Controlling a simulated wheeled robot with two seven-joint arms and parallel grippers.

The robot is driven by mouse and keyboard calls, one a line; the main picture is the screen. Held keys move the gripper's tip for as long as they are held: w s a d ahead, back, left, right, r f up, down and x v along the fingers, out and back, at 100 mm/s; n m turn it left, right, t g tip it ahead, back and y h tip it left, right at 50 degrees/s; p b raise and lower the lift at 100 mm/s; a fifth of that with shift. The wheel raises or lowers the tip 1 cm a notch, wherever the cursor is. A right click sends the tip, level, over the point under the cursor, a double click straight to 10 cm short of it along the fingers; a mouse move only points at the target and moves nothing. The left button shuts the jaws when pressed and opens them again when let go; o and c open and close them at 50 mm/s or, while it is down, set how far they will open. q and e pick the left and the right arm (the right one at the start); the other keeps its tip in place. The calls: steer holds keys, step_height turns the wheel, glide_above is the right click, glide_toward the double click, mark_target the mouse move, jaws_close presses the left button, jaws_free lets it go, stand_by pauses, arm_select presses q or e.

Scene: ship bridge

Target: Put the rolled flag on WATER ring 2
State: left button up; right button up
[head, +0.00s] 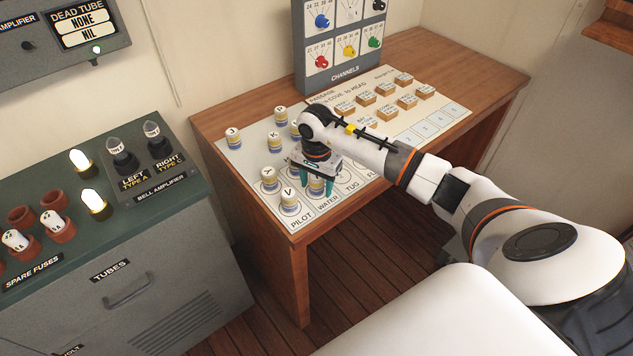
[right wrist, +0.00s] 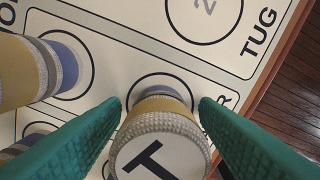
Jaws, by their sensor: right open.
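A rolled flag with a T on its top (right wrist: 160,150), banded grey, yellow and blue, stands upright between my right fingers in the right wrist view. Its base sits inside a black ring (right wrist: 133,90) beside the end of a label reading R; the ring's number is hidden. In the head view the WATER label (head: 328,202) lies just in front of my right gripper (head: 316,186). That gripper is open and low around the T flag, with a small gap at each fingertip. My left gripper is out of view.
Other rolled flags stand close by, including the V flag (head: 289,196) above PILOT and one further left (head: 233,136). The TUG ring 2 (right wrist: 205,12) is bare. The channels panel (head: 343,45) and small labelled wooden blocks (head: 365,98) stand behind.

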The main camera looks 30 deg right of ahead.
steer(key=shift+r, duration=0.55)
step_height(320, 180, up, 11)
steer(key=b, duration=0.2)
steer(key=shift+r+b, duration=0.15)
steer(key=shift+b, duration=0.25)
steer(key=shift+a, duration=0.1)
